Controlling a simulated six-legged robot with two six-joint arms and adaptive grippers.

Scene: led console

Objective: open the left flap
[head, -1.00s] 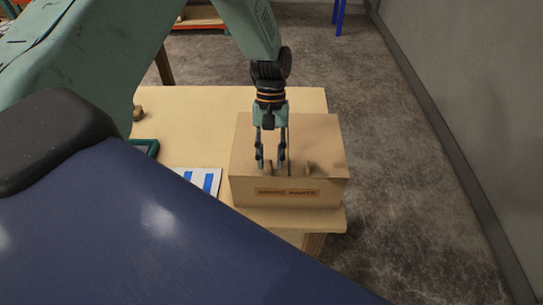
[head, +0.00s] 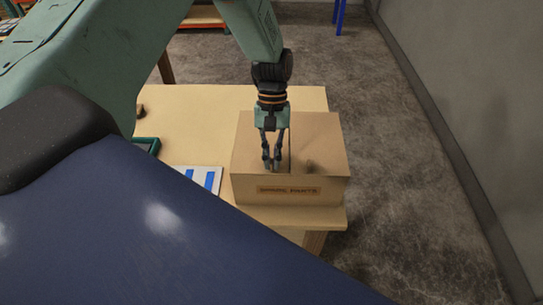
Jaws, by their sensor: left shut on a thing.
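A cardboard box (head: 325,192) with a printed label on its front stands at the table's right end. Its top has two flaps that meet at a seam, both lying flat and closed. The left flap (head: 246,150) is partly covered by my left gripper (head: 271,165), which points straight down. The gripper is shut on the small tab of the left flap, and its fingers hide most of that tab. The right flap (head: 325,145) has a small tab (head: 311,167) near its front edge. My right gripper is not in view.
The box stands on a light wooden table (head: 205,105), close to its right and front edges. A white sheet with blue stripes (head: 205,179) and a dark green-edged item (head: 147,145) lie left of it. Floor and a grey wall (head: 470,90) are to the right.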

